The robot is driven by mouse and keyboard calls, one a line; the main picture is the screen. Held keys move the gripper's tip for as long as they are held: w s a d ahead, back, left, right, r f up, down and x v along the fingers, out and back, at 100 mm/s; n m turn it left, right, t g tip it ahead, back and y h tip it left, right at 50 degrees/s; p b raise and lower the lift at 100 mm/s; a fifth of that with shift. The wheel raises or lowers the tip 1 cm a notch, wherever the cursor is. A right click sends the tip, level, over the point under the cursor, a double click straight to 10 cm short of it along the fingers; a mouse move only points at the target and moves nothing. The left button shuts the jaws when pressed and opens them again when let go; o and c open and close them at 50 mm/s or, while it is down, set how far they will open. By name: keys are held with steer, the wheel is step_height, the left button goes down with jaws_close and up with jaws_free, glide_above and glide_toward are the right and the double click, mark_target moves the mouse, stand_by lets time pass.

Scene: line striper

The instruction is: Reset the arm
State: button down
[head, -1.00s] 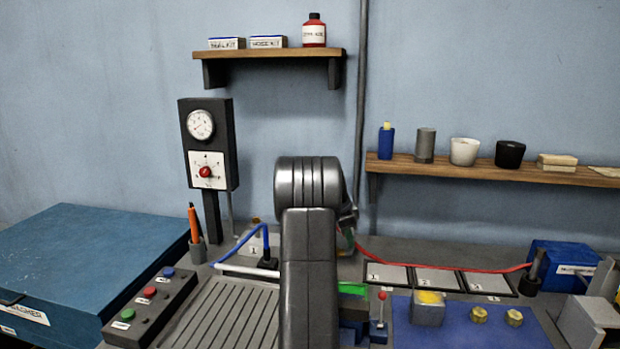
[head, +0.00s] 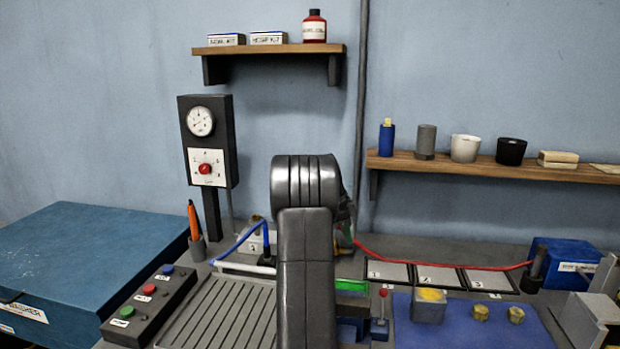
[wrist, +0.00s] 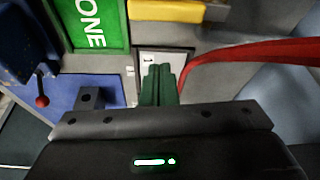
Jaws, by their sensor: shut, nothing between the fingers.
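My arm (head: 305,240) stands upright in the middle of the head view, its grey links folded close to the camera. The fingers point toward a white plate marked 1 (wrist: 152,59). I cannot tell how high they are above it.
A red cable (wrist: 250,50) crosses right of the fingers; a green sign reading "ONE" (wrist: 92,22) is upper left. The bench holds a button box (head: 150,305), slotted plate (head: 220,315), blue mat (head: 480,330) and small red-knobbed lever (head: 382,310). A blue case (head: 80,260) is left.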

steer(key=w+d+f+n+t+p, duration=0.1)
steer(key=n, duration=0.2)
steer(key=w+d+f+n+t+y+p, duration=0.1)
steer(key=n, duration=0.2)
steer(key=w+d+f+n+t+p, duration=0.1)
steer(key=n+p, duration=0.1)
steer(key=n, duration=0.2)
steer(key=shift+w+d+f, duration=0.1)
steer(key=shift+w+d, duration=0.05)
steer(key=shift+w, duration=0.25)
steer(key=w+n+p, duration=0.1)
steer(key=w+n+y+p, duration=0.1)
steer(key=n, duration=0.1)
steer(key=shift+d+t+p, duration=0.3)
steer(key=shift+p, duration=0.05)
steer(key=shift+w+n+y+p, duration=0.6)
steer(key=shift+n+p, duration=0.4)
steer(key=shift+n, duration=0.4)
steer(key=shift+w, duration=0.2)
